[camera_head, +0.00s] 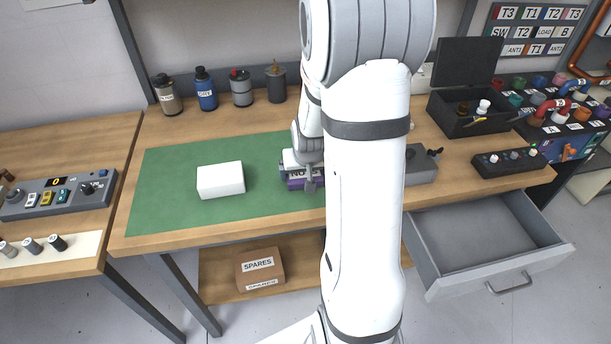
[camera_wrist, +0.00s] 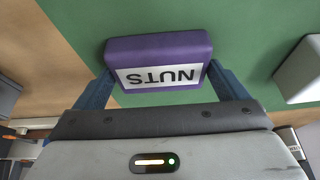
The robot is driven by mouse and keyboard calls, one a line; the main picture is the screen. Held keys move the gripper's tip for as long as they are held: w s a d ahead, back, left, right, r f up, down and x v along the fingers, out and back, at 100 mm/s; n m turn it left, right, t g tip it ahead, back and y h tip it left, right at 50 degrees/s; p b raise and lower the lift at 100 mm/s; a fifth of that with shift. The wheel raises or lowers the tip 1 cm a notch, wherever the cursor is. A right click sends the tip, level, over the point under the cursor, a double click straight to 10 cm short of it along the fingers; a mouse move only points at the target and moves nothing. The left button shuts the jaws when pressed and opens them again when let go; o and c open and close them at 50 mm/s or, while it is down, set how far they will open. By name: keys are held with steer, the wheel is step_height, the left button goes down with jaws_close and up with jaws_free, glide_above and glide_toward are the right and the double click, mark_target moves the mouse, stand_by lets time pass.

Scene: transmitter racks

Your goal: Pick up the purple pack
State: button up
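The purple pack (camera_wrist: 160,55) has a white label reading NUTS, upside down in the wrist view. In the head view, the purple pack (camera_head: 297,184) is at the right part of the green mat (camera_head: 165,195), partly hidden by my arm. My gripper (camera_wrist: 160,70) has one blue finger at each side of the pack, with both fingertips against its sides. In the head view my gripper (camera_head: 308,178) is over the pack, mostly covered by my arm. I cannot tell whether the pack touches the mat.
A white block (camera_head: 221,180) lies on the mat left of the pack. A grey device (camera_head: 421,165) stands to the right, beyond my arm. Several canisters (camera_head: 207,89) line the back. An open drawer (camera_head: 485,238) juts out at the front right.

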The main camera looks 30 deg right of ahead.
steer(key=c, duration=0.6)
steer(key=shift+c, duration=0.2)
